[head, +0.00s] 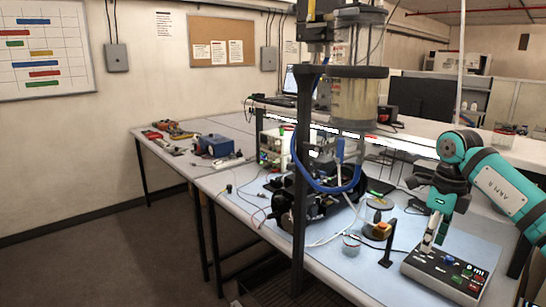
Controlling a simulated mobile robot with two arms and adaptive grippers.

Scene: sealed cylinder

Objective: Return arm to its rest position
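My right arm is teal and black and comes in from the right edge. Its gripper (430,242) points down at the left part of a dark control box (442,279) with several coloured buttons. The pale fingers look close together, but the view is too small to tell whether they are open or shut. I see nothing held in them. Whether the tips touch the box or hover just over it cannot be told. My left arm and gripper are not in view.
A clear cylinder (356,72) stands in a dark frame (300,215) over the bench (238,187). Blue tubing (300,165), cables and small parts lie around it. A blue device (216,146) sits at the bench's far left. Open floor (110,250) lies at the left.

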